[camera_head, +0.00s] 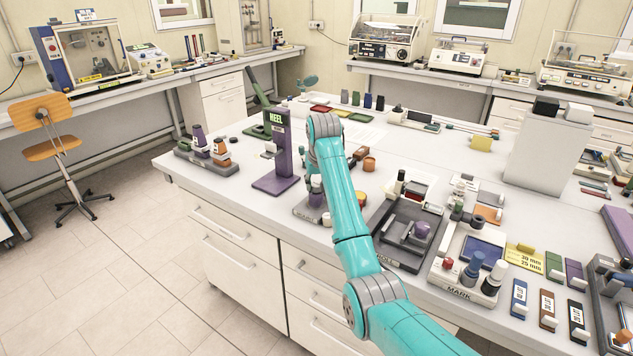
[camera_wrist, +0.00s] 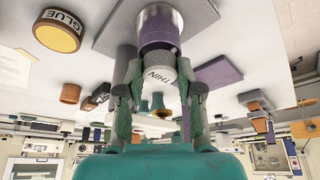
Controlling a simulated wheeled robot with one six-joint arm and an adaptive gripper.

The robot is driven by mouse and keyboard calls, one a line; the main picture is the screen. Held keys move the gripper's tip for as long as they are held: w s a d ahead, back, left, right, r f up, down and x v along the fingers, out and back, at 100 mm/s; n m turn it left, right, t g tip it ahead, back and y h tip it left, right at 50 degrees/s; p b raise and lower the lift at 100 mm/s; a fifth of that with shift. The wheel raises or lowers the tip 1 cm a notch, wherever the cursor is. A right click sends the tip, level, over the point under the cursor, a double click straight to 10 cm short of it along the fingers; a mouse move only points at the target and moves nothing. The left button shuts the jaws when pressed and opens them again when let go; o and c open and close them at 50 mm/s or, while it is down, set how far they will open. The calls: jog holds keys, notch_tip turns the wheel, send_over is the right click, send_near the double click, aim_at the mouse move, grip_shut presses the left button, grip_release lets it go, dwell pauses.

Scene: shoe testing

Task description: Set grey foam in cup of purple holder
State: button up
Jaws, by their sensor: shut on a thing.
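In the wrist view my gripper (camera_wrist: 158,72) points down with its fingers on both sides of the grey foam (camera_wrist: 160,55). The foam is a short round piece with a pale end face marked THIN. Directly beyond it is a purple cylinder (camera_wrist: 157,27), the likely purple holder, on a grey plate (camera_wrist: 205,14). The foam lines up with the cylinder and looks close to or touching it; I cannot tell whether it sits inside a cup. In the head view the purple cylinder (camera_head: 317,198) shows left of my arm, on the grey plate (camera_head: 303,211). My arm hides much of the grip.
A tall purple HEEL stand (camera_head: 281,145) is close on the left, its base (camera_wrist: 218,70) showing in the wrist view. A GLUE pot (camera_wrist: 57,32) and an orange cup (camera_wrist: 70,93) are nearby. The table's front edge is close.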

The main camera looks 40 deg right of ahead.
jog(key=shift+f, duration=0.45)
jog(key=shift+r, duration=0.45)
jog(key=shift+f, duration=0.1)
dwell(2.2)
jog(key=shift+r, duration=0.4)
jog(key=shift+w, duration=0.1)
dwell(1.0)
jog(key=shift+f, duration=0.75)
dwell(0.6)
jog(key=shift+r, duration=0.1)
jog(key=shift+r, duration=0.35)
